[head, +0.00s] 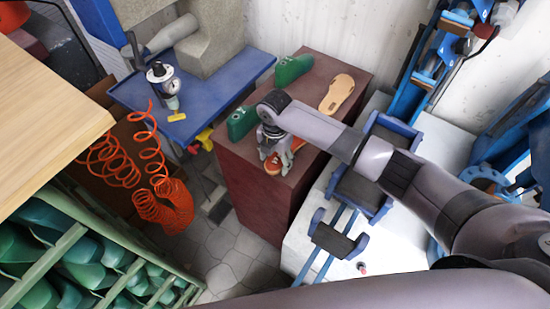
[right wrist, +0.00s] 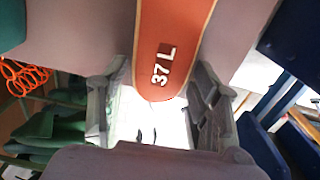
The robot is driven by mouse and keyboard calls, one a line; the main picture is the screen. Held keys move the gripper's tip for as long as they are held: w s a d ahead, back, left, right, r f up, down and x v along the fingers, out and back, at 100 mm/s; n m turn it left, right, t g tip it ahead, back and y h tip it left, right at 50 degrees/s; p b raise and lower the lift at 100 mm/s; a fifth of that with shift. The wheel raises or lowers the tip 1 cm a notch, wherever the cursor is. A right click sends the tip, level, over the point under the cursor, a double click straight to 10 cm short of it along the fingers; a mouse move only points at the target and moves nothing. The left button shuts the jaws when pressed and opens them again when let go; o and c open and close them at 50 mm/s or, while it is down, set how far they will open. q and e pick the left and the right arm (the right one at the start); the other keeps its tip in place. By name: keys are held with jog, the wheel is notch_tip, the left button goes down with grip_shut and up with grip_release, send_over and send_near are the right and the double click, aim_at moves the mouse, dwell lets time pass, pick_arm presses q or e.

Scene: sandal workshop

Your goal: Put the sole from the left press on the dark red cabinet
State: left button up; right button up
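The dark red cabinet (head: 245,185) stands in the middle of the head view. An orange sole (head: 272,168) lies on its top near the front edge, partly hidden by my right gripper (head: 276,152). In the right wrist view the sole (right wrist: 172,45) is marked "37 L", and its near end lies between the two fingers of my right gripper (right wrist: 160,100). The fingers stand apart, with a gap visible beside the sole. A tan sole (head: 337,93) lies further back on the cabinet. My left gripper is out of view.
Two green blocks (head: 293,69) stand along the cabinet's left side. Blue press parts with dark pads (head: 362,187) are at the right on a white surface (head: 300,243). A blue table (head: 215,95) is at the left, with a coiled orange hose (head: 165,205) below.

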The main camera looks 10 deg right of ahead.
jog(key=shift+o, duration=1.3)
jog(key=shift+r, duration=0.1)
notch_tip(320, 180, up, 12)
